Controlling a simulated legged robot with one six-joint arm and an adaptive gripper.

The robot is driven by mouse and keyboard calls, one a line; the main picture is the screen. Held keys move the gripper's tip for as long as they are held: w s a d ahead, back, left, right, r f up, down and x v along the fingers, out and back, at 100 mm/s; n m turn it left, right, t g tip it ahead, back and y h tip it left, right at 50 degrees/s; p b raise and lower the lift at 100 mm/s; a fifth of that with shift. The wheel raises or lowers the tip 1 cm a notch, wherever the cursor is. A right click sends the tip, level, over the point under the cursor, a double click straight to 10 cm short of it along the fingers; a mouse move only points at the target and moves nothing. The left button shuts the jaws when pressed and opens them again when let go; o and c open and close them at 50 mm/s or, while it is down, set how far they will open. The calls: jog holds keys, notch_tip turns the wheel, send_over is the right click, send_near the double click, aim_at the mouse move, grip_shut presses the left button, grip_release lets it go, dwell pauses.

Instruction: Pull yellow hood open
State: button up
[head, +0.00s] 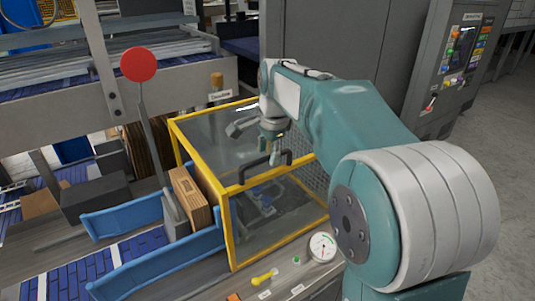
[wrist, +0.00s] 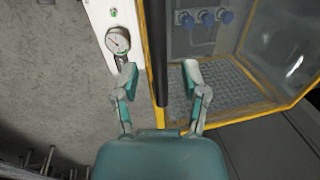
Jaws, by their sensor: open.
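The yellow hood (head: 234,238) is a clear-panelled box with a yellow frame, and it looks closed in the head view. Its black bar handle (head: 256,163) is on the upper front edge. My gripper (head: 264,149) is open just above and behind the handle in the head view. In the wrist view, the open fingers of my gripper (wrist: 160,70) stand on either side of the dark handle (wrist: 156,45), with visible gaps. The yellow frame and clear panel of the hood (wrist: 258,112) show to the right there. Contact with the handle cannot be told.
A red-knobbed lever (head: 138,64) stands left of the hood, beside a brown carton (head: 190,197) between blue guides (head: 125,217). A dial gauge (head: 322,246) and a yellow-handled item (head: 265,277) are in front. A grey cabinet (head: 335,35) stands behind.

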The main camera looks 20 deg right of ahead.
jog(key=shift+f, duration=0.4)
grip_shut()
jog(key=s+a, duration=0.5)
jog(key=a, duration=1.1)
jog(key=s+a, duration=0.5)
jog(key=a, duration=1.1)
jog(key=s+a, duration=0.5)
jog(key=a, duration=1.1)
jog(key=shift+s, duration=0.25)
